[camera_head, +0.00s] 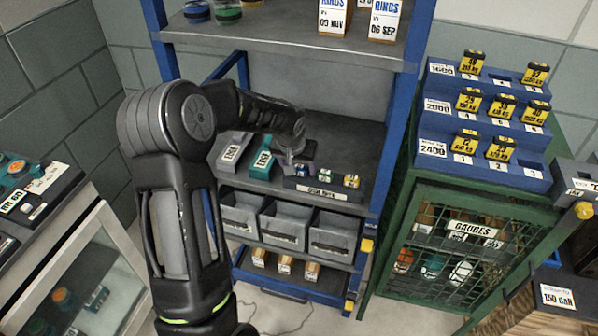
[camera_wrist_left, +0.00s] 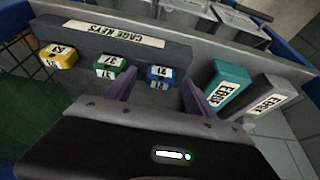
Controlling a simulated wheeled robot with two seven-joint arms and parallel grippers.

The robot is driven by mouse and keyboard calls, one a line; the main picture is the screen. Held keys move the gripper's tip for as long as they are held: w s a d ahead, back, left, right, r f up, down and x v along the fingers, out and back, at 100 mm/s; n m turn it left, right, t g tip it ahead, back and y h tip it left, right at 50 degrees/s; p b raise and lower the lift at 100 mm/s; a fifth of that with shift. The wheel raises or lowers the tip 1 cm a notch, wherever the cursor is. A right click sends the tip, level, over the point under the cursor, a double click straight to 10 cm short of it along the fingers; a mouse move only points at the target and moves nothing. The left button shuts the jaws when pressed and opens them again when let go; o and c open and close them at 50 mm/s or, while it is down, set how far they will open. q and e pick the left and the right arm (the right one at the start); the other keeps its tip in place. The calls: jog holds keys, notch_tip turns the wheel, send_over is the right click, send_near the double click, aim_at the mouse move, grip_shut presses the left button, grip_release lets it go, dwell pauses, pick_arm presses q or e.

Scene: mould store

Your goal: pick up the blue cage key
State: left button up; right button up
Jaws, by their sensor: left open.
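The blue cage key (camera_wrist_left: 160,74) stands in the dark holder labelled CAGE KEYS (camera_wrist_left: 55,28), beside a green key (camera_wrist_left: 108,68) and a yellow key (camera_wrist_left: 58,56). In the head view the blue key (camera_head: 302,170) is leftmost of the three. My left gripper (camera_head: 297,155) is open just above and behind the holder. In the left wrist view its two purple fingers (camera_wrist_left: 157,84) appear on either side of the blue key. I cannot tell whether they touch it. My right gripper is not in view.
A teal box (camera_wrist_left: 228,84) and a grey box (camera_wrist_left: 270,98) stand on the same shelf (camera_head: 350,140), close to the left gripper. Grey bins (camera_head: 283,226) sit below. Blue uprights (camera_head: 392,140) bound the rack. A green cage (camera_head: 468,240) stands to the right.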

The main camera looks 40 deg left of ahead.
pick_arm(q)
jog(key=shift+c, duration=0.5)
grip_shut()
